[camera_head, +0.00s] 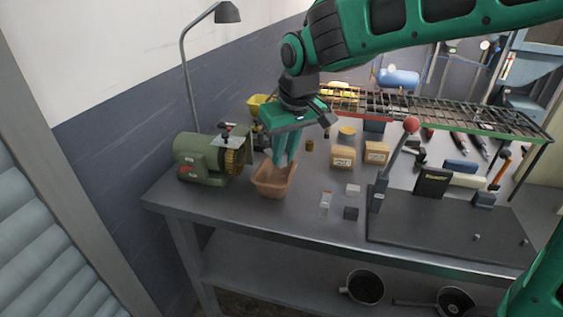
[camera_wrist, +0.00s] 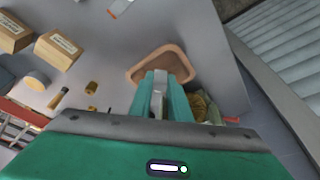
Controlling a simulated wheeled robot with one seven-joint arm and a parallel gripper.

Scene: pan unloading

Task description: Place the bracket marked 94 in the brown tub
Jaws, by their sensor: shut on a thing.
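The brown tub (camera_head: 268,192) stands near the left front of the workbench. It also shows in the wrist view (camera_wrist: 150,65), open side toward the camera. My gripper (camera_head: 284,164) points down over the tub, with its fingertips at about the tub's opening. In the wrist view my gripper (camera_wrist: 162,80) is shut on a pale grey metal piece, the bracket (camera_wrist: 160,88), which sits between the green fingers. No number can be read on it. The fingers hide part of the tub's inside.
A green grinder (camera_head: 200,158) stands just left of the tub. Two labelled boxes (camera_head: 342,157) (camera_head: 376,152) and a wire rack (camera_head: 440,112) are behind and right. A small grey block (camera_head: 351,213) lies right of the tub. A lever press (camera_head: 380,190) stands farther right.

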